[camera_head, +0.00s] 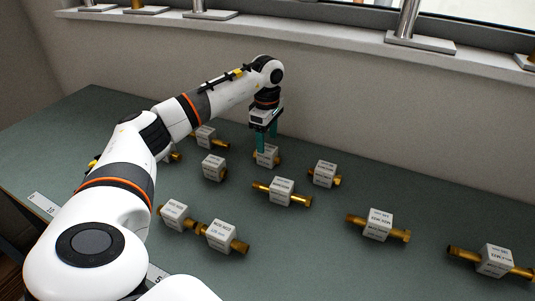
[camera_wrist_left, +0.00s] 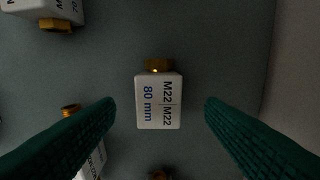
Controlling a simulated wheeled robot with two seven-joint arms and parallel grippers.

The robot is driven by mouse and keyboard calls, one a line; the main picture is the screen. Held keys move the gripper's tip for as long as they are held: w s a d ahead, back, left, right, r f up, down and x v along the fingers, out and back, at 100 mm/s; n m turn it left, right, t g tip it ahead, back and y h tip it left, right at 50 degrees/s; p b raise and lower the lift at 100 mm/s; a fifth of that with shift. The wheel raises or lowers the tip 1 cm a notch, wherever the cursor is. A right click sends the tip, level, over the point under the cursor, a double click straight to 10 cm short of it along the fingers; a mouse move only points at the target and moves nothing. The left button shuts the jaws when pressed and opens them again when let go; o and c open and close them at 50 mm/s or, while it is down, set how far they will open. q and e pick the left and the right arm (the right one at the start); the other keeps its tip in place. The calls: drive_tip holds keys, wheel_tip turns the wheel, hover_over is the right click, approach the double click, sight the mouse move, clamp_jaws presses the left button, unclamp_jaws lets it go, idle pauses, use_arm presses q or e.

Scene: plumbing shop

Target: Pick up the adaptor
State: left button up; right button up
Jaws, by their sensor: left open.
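Several brass adaptors with white labelled blocks lie on the green table; the frames do not show which one the task names. My left gripper (camera_head: 266,143) points down over one adaptor (camera_head: 267,157) near the wall. In the left wrist view my left gripper (camera_wrist_left: 158,110) is open, its green fingers on either side of and apart from that adaptor (camera_wrist_left: 158,102). Its white block reads "M22 M22 80 mm", with a brass end (camera_wrist_left: 158,64) showing above. The gripper holds nothing. My right gripper is not in view.
Close by are another adaptor (camera_head: 214,168) to the left, one (camera_head: 324,174) to the right and a longer one (camera_head: 281,191) in front. More adaptors lie farther right, such as this one (camera_head: 379,225). The wall and sill (camera_head: 300,32) bound the table (camera_head: 340,262) behind.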

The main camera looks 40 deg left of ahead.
sight(267, 148)
use_arm(q)
wheel_tip(267, 148, down, 4)
drive_tip(key=shift+f+p, duration=0.25)
drive_tip(key=shift+p, duration=0.1)
drive_tip(key=shift+c, duration=0.4)
drive_tip(key=shift+r, duration=0.1)
drive_tip(key=c, duration=1)
